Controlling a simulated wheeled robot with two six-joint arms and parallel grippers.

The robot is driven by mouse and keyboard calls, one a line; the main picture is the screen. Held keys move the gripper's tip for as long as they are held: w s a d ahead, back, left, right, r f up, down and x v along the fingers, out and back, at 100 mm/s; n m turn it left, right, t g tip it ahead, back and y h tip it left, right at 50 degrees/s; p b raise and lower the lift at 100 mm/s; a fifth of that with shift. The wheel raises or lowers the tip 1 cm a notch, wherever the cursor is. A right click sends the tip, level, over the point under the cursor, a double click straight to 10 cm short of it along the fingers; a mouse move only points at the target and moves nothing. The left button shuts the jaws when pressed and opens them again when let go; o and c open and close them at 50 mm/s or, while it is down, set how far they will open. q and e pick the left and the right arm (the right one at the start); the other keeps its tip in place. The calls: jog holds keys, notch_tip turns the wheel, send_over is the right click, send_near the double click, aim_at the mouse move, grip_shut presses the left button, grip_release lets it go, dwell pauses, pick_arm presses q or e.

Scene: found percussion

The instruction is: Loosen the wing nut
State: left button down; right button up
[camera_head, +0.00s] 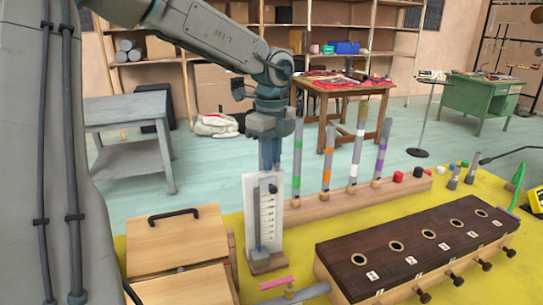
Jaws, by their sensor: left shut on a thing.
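A white upright board (281,212) with a printed scale stands on a small wooden foot on the yellow table. A dark slotted piece (264,210) runs down its face, with a dark knob near the top. My left gripper (270,165) points straight down at the top of this board. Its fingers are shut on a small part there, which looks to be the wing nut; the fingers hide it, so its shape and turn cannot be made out. My right gripper is not in view.
A wooden box with a black handle (178,236) stands close on the left. A row of upright tubes on a wooden rail (345,202) is behind to the right. A dark-topped box with round holes (420,242) fills the right front. A pink bar (274,283) lies in front.

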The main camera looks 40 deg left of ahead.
pick_arm(q)
jog(key=shift+r, duration=0.1)
jog(key=n, duration=0.4)
dwell(0.3)
jog(key=n, duration=0.4)
dwell(0.5)
jog(key=c, duration=1.3)
grip_release()
